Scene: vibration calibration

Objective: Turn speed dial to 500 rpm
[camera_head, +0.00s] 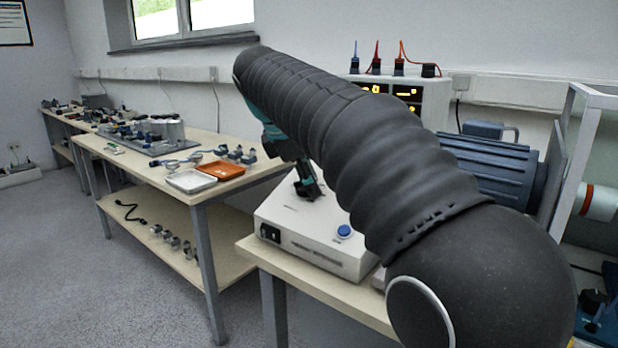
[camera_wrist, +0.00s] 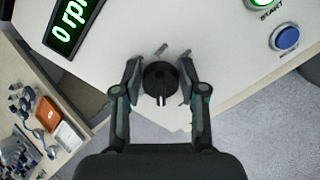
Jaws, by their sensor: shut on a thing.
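The speed dial (camera_wrist: 159,84) is a round black knob on the white control box (camera_wrist: 150,25). In the wrist view my gripper (camera_wrist: 160,78) has a finger on each side of the dial and is shut on it. The green display (camera_wrist: 69,18) on the box shows "0 rpm", partly cut off by the frame. In the head view the control box (camera_head: 318,260) stands on a bench, and my gripper (camera_head: 308,188) reaches down to its top. The dial is hidden there by the gripper.
A blue button (camera_wrist: 286,38) and a green START button (camera_wrist: 264,3) are on the box. A blue-grey motor (camera_head: 490,170) stands behind my arm on the right. An orange tray (camera_head: 221,170) and a white tray (camera_head: 191,181) lie on the left bench.

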